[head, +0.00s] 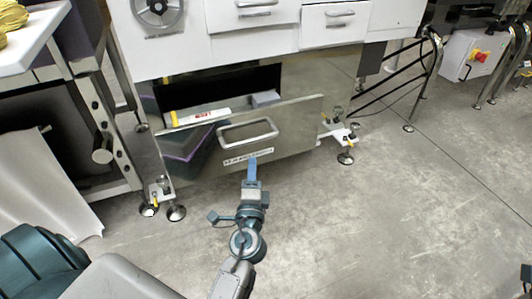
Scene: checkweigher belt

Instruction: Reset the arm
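My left arm reaches up from the bottom centre of the head view. Nothing is seen held.
A white cabinet (280,22) with drawers stands above the tilted steel front, with a dark opening behind it. Levelling feet (176,212) stand at its sides. A table (28,38) with yellow items is at upper left. The floor (400,215) at right is clear.

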